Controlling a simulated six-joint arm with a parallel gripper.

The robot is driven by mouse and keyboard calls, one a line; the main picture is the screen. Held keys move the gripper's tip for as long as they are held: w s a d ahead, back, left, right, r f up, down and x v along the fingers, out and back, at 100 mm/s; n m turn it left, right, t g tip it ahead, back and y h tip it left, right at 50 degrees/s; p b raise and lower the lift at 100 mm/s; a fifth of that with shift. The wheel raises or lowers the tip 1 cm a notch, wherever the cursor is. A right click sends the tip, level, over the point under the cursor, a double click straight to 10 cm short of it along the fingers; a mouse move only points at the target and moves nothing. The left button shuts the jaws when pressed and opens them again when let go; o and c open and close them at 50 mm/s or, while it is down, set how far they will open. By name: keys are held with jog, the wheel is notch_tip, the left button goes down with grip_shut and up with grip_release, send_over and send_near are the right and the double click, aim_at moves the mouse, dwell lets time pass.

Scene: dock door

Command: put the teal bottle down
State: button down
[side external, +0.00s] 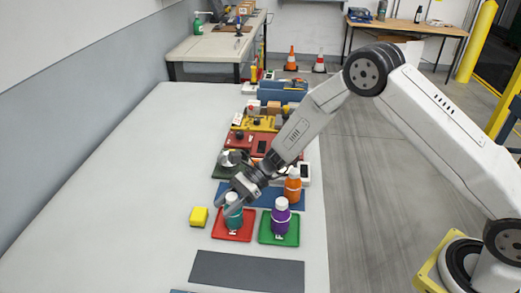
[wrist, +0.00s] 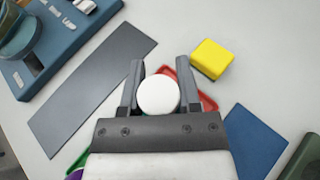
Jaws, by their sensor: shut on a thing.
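The teal bottle (side external: 234,217) with a white cap is upright over the red tray (side external: 218,231) in the side view. I cannot tell whether its base touches the tray. My gripper (side external: 232,203) is shut on the bottle near its top. In the wrist view the white cap (wrist: 158,96) sits between the two fingers of my gripper (wrist: 159,68) and hides the bottle's body. Part of the red tray (wrist: 208,103) shows behind the fingers.
A purple bottle (side external: 281,217) stands on a green tray (side external: 279,239) just right. A yellow block (side external: 199,217) lies left of the red tray. An orange bottle (side external: 293,188) stands behind on a blue mat (side external: 262,201). A dark grey mat (side external: 247,271) lies in front. The table's left side is clear.

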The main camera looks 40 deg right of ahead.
jog(key=shift+c, duration=1.6)
grip_release()
jog(key=shift+f, duration=0.1)
jog(key=v, duration=1.2)
